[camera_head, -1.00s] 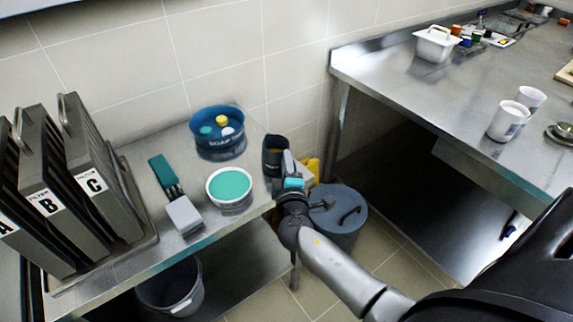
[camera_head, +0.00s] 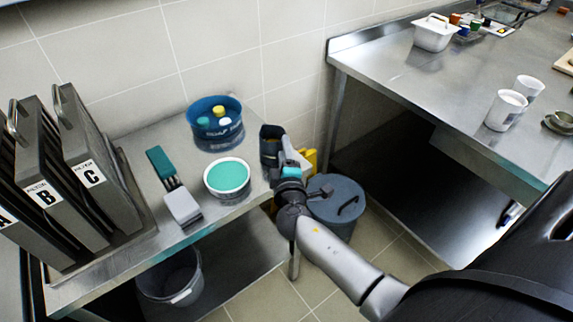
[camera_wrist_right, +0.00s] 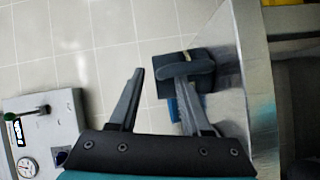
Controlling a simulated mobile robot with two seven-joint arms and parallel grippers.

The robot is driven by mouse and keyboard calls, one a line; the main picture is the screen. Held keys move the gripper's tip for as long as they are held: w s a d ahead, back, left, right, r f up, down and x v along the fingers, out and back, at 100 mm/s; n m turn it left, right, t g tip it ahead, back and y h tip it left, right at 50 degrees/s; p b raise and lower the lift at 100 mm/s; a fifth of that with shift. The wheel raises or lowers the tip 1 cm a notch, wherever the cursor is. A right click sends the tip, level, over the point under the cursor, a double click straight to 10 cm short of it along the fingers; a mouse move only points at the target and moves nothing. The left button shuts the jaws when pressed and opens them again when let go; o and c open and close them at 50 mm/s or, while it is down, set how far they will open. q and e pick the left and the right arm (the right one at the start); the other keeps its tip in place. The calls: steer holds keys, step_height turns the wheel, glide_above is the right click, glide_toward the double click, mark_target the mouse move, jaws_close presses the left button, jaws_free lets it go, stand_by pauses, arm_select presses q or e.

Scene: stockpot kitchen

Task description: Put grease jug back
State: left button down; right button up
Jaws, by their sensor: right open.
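The grease jug appears to be the dark, open-topped container (camera_head: 270,143) at the right end of the left steel table, by the wall. In the right wrist view a dark square jug (camera_wrist_right: 168,88) with a dark handle stands at a steel edge. My left gripper is not in view.
A bowl with teal content (camera_head: 227,176), a blue tub (camera_head: 216,128) and a teal-handled brush (camera_head: 174,187) share the left table. Filter panels (camera_head: 75,175) stand at its left. A grey lidded bin (camera_head: 337,205) is on the floor under my right arm. The right table (camera_head: 430,85) holds cups.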

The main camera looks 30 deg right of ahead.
steer(key=v, duration=1.2)
steer(key=shift+b, duration=0.3)
steer(key=s+a+f+g+y, duration=0.1)
steer(key=s+f+g, duration=0.15)
steer(key=f, duration=0.55)
steer(key=s+a+f+m+g+y, duration=0.15)
steer(key=s+f, duration=0.25)
steer(key=f, duration=0.5)
steer(key=s+f+n+g+y, duration=0.1)
steer(key=s+f+g+y, duration=0.15)
steer(key=f, duration=0.55)
steer(key=s+f+m+g+y, duration=0.1)
steer(key=s+f+m+g, duration=0.1)
steer(key=s+f, duration=0.3)
steer(key=s+a+f+m+g, duration=0.1)
steer(key=s+f+m+g, duration=0.2)
steer(key=s, duration=0.9)
steer(key=s+a+f+m+g+y, duration=0.1)
steer(key=s+f+m+g, duration=0.1)
steer(key=s+f, duration=0.6)
steer(key=shift+s+a+y, duration=0.15)
steer(key=shift+s+y, duration=0.05)
steer(key=shift+y, duration=0.1)
steer(key=shift+f+g, duration=0.1)
steer(key=shift+g, duration=0.15)
steer(key=shift+f+b, duration=0.8)
steer(key=shift+b, duration=0.05)
